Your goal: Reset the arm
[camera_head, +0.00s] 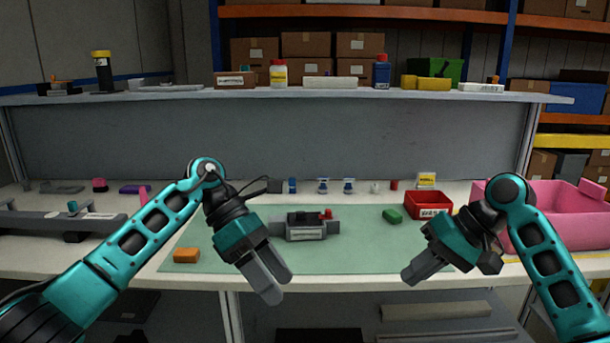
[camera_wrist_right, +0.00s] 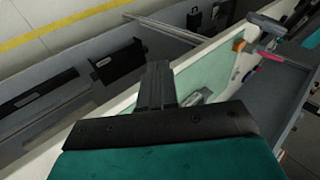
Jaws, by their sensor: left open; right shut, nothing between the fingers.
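My left arm comes in from the left, and its gripper (camera_head: 266,277) hangs over the front edge of the green mat, pointing down to the right. Its two fingers are apart and nothing is between them. My right gripper (camera_head: 410,276) is over the mat's front right, pointing down to the left. Its fingers are together and empty; they also show in the right wrist view (camera_wrist_right: 158,82). The grey dashboard module (camera_head: 303,231) with a red knob sits on the mat between the two grippers, touched by neither.
The green mat (camera_head: 350,265) covers the table's middle. An orange block (camera_head: 186,255) lies front left, a green block (camera_head: 392,215) right. A red bin (camera_head: 428,202) and a pink crate (camera_head: 545,203) stand at the right. A shelf (camera_head: 300,93) spans behind. The mat's centre front is clear.

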